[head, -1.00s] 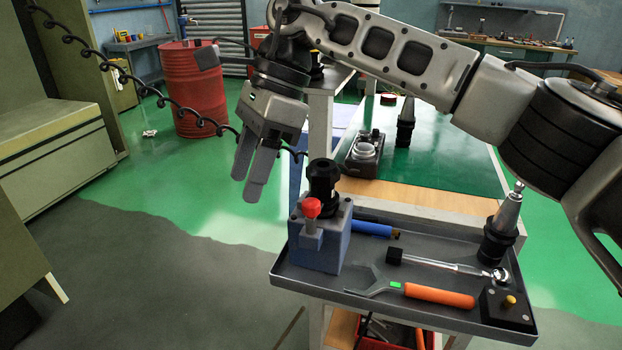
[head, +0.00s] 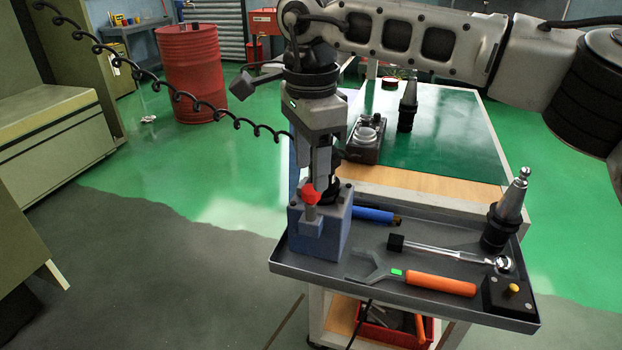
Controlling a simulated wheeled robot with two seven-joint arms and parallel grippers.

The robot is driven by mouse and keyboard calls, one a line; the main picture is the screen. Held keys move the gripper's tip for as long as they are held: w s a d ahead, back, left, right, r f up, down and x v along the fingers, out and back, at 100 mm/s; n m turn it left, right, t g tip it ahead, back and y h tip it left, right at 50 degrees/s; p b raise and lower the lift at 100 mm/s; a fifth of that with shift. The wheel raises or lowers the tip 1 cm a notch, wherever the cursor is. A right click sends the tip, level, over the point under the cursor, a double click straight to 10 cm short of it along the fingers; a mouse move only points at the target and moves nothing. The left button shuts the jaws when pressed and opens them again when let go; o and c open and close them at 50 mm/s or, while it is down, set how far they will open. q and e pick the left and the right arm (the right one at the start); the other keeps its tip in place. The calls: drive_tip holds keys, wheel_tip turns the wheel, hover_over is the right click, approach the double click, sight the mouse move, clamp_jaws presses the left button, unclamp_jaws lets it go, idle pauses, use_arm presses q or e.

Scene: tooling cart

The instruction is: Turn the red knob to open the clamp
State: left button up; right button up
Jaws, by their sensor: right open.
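The red knob (head: 311,195) stands on top of the blue-grey clamp block (head: 322,236), at the left end of the grey tray. A black holder sits in the clamp behind the knob, now mostly hidden by my gripper. My right gripper (head: 316,182) points down right above the knob, with its fingers spread. The fingertips are at about the knob's height; I cannot tell whether they touch it. My left gripper is not in the head view.
The grey tray (head: 400,313) also holds an orange-handled wrench (head: 440,284), a ratchet (head: 450,253), a blue-handled tool (head: 373,214), an upright tool holder (head: 506,212) and a black box with a yellow button (head: 509,297). A green-topped bench (head: 450,140) stands behind.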

sight(311, 188)
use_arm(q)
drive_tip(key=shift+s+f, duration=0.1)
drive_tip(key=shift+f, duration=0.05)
use_arm(e)
drive_tip(key=shift+f, duration=1.75)
drive_tip(key=c, duration=1)
